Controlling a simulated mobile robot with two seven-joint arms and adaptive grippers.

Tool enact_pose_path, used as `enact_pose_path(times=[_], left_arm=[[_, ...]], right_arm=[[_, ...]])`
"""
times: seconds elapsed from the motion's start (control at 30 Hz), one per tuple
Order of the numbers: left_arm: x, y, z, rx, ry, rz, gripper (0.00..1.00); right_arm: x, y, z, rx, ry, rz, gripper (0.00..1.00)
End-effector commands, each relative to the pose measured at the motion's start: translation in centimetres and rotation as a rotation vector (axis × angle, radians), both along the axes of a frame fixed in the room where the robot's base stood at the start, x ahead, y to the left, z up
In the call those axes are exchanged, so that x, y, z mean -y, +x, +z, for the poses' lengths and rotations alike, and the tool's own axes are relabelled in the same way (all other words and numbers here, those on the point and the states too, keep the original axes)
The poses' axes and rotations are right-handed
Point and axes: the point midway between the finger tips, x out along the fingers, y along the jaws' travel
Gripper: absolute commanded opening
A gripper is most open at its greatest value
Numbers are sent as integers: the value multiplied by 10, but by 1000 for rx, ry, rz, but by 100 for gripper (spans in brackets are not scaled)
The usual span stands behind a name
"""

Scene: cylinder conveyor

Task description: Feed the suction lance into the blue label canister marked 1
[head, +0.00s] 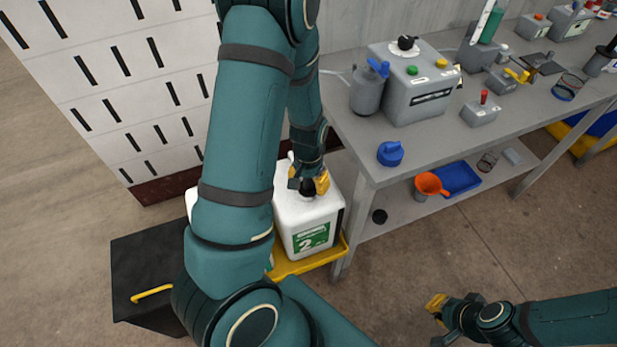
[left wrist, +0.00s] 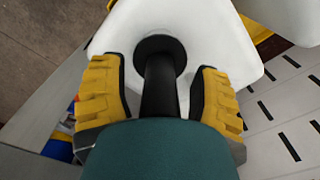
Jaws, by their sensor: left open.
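A white canister (head: 288,212) with a green label marked 2 stands in a yellow tray (head: 320,262) beside the bench. A black part (head: 307,190), seemingly the suction lance's top, rises from its mouth. In the left wrist view this is a black shaft (left wrist: 160,85) with a round collar at the canister's top. My left gripper (head: 308,182) is open, with yellow fingers (left wrist: 162,90) on either side of the shaft and gaps between. A second white canister (left wrist: 288,20) shows partly, its label unseen. No blue label marked 1 is visible. My right gripper (head: 436,320) is away over the floor; its opening is unclear.
The grey bench (head: 345,145) holds a grey tank (head: 420,100), a blue cap (head: 390,153) and other small items. Its lower shelf has an orange funnel (head: 431,186) and blue tray (head: 461,178). A white slotted panel (head: 120,80) stands behind; a black box (head: 145,262) is at left.

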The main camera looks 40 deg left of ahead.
Motion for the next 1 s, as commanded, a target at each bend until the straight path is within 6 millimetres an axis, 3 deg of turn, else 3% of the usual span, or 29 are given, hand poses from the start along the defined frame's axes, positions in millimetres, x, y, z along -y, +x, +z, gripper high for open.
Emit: enact_pose_path(times=[0.17,0.2,0.37,0.57,0.6,0.63,0.67,1.0], left_arm=[[0,0,0,0,0,-1,63],[0,0,0,0,0,-1,58],[0,0,0,0,0,-1,1],[0,0,0,0,0,-1,0],[0,0,0,0,0,-1,13],[0,0,0,0,0,-1,3],[0,0,0,0,0,-1,0],[0,0,4,0,0,-1,0]], right_arm=[[0,0,0,0,0,0,0],[0,0,0,0,0,0,0],[0,0,0,0,0,0,0],[0,0,0,0,0,0,0],[0,0,0,0,0,0,0],[0,0,0,0,0,0,0],[0,0,0,0,0,0,0],[0,0,3,0,0,0,0]])
